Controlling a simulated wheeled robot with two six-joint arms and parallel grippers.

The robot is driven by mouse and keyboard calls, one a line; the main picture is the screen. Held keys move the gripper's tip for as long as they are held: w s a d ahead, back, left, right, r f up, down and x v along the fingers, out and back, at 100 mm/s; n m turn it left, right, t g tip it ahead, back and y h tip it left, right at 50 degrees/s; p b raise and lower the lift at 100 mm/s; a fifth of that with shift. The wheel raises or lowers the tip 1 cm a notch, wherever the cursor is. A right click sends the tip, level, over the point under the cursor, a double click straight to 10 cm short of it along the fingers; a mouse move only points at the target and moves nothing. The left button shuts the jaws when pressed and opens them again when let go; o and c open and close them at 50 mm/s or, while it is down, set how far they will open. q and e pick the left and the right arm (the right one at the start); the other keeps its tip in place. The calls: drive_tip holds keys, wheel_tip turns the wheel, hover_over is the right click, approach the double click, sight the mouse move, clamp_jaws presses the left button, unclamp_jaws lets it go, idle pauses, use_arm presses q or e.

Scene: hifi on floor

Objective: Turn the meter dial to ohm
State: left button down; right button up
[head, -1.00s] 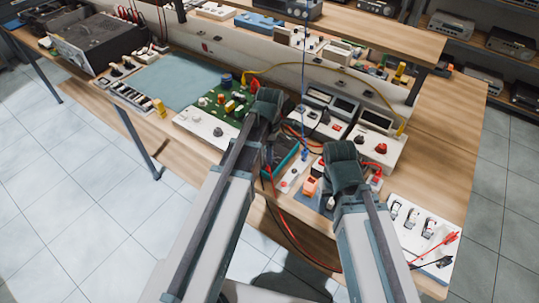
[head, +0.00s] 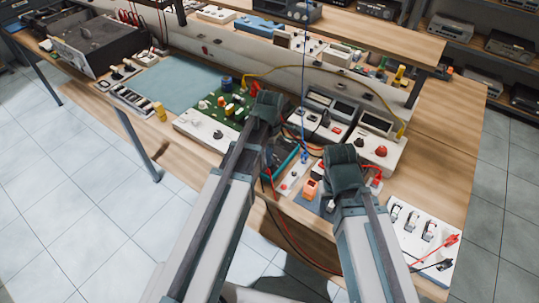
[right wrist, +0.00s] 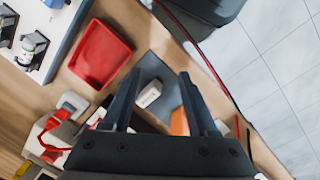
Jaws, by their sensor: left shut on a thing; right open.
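A dark meter with a teal edge (head: 287,158) lies on the bench in the head view, partly hidden by my left arm. Its dial is not clearly visible. My left gripper (head: 268,106) is at the meter's upper end and shut; its fingertips and the exact grip are hidden. My right gripper (head: 343,168) is to the right of the meter, open and empty. In the right wrist view, its two fingers (right wrist: 158,90) are spread above a dark grey mat (right wrist: 150,70) with a small white block (right wrist: 149,93). An orange block (right wrist: 180,122) is beside the right finger.
Instruments with red and black knobs (head: 381,150) stand behind the right gripper. A green circuit board (head: 212,101) is left of my left gripper. A white lever panel (head: 424,232) is at the right front. A red tray (right wrist: 100,53) lies near the right gripper. Loose cables (head: 277,222) hang at the front.

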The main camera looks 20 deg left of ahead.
use_arm(q)
drive_tip(key=m, duration=1.3)
drive_tip(key=shift+m, duration=0.3)
drive_tip(key=m, duration=1.2)
drive_tip(key=shift+m, duration=0.3)
drive_tip(key=m, duration=0.4)
drive_tip(key=shift+m, duration=2.2)
